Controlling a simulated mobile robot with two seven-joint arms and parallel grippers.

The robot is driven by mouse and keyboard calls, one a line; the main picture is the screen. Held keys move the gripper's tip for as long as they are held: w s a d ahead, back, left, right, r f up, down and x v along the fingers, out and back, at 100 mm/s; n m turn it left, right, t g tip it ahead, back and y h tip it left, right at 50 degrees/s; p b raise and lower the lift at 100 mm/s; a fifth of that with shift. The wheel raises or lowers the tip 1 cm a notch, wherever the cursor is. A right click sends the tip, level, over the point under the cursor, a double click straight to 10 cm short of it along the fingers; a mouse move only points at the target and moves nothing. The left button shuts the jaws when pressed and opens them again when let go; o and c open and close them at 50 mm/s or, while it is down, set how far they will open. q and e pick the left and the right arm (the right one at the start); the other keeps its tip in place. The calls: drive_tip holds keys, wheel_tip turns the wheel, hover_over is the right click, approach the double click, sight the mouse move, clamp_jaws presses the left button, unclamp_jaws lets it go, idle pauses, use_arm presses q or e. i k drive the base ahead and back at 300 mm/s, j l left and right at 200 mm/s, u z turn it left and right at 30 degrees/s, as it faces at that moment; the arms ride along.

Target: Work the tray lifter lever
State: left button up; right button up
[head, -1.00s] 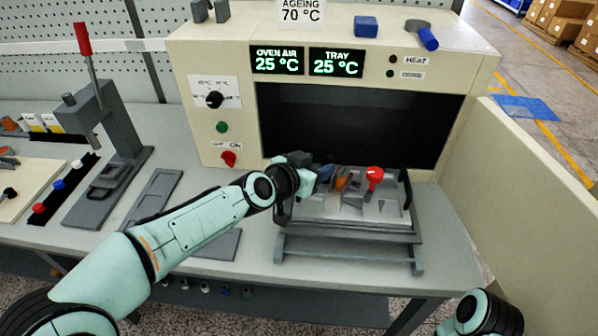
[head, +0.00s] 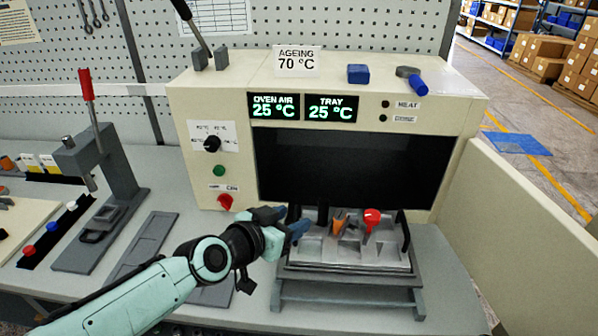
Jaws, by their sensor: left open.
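A lever with a dark handle (head: 183,10) stands in a grey bracket (head: 210,57) on the left end of the oven's top. It leans up to the left and its upper end is cut off by the frame edge. A grey tray (head: 390,258) with a red knob (head: 372,215) and an orange piece (head: 338,226) rests on a low stand in front of the oven opening. My left gripper (head: 284,224) is open, with bluish fingers, at the tray's left edge and well below the lever. I cannot tell whether it touches the tray. My right gripper is out of view.
The cream oven (head: 230,110) has two displays, a dial, a green button and a red switch (head: 225,202) on its front. A blue block (head: 358,74) and a blue-handled tool (head: 412,79) lie on top. A press with a red handle (head: 86,85) stands left.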

sight(181, 6)
drive_tip(key=k+j, duration=0.8)
drive_tip(key=k, duration=0.05)
